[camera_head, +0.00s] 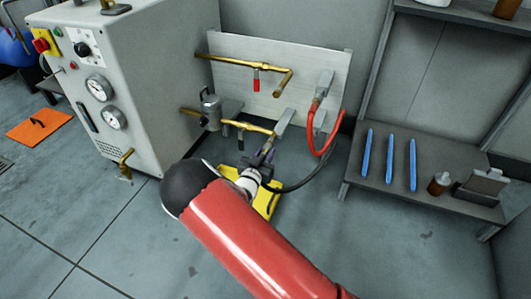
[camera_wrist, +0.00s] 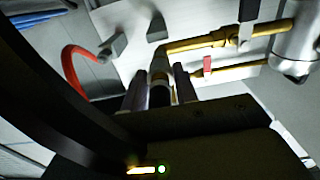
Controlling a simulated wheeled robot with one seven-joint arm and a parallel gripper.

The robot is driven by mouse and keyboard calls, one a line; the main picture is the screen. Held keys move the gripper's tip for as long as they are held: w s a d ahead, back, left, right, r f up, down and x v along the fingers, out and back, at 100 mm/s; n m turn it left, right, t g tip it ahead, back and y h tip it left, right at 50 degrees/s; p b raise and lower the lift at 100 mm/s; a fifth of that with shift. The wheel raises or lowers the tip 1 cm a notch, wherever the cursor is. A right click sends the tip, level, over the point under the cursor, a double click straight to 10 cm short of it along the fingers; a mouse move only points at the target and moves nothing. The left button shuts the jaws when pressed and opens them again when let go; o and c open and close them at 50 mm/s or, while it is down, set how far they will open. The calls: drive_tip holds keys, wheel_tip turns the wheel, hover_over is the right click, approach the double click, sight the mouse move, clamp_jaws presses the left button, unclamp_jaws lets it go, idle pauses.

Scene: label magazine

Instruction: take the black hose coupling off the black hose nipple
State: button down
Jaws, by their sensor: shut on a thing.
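My gripper (camera_head: 264,160) is at the end of the lower brass pipe (camera_head: 247,125), in front of the white panel. In the wrist view my gripper (camera_wrist: 160,88) has one finger on each side of the black hose coupling (camera_wrist: 159,97) and is shut on it. The hose nipple (camera_wrist: 160,64) lies just beyond the fingers, in line with the coupling, at the end of the brass pipe. Whether the coupling still sits on the nipple is hard to tell. A black hose (camera_head: 300,184) curves away to the right from my gripper. My wrist partly hides the coupling.
Valve levers, red (camera_head: 256,81) and black (camera_head: 240,141), hang from the pipes. A yellow item (camera_head: 268,203) lies on the floor below. A shelf (camera_head: 375,188) with blue sticks stands right.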

drive_tip(key=shift+s+d+r, duration=0.1)
drive_tip(key=shift+s+r, duration=0.1)
drive_tip(key=shift+s, duration=0.75)
drive_tip(key=shift+a+v, duration=0.2)
drive_tip(key=shift+v, duration=1.65)
drive_tip(key=shift+w+f, duration=0.1)
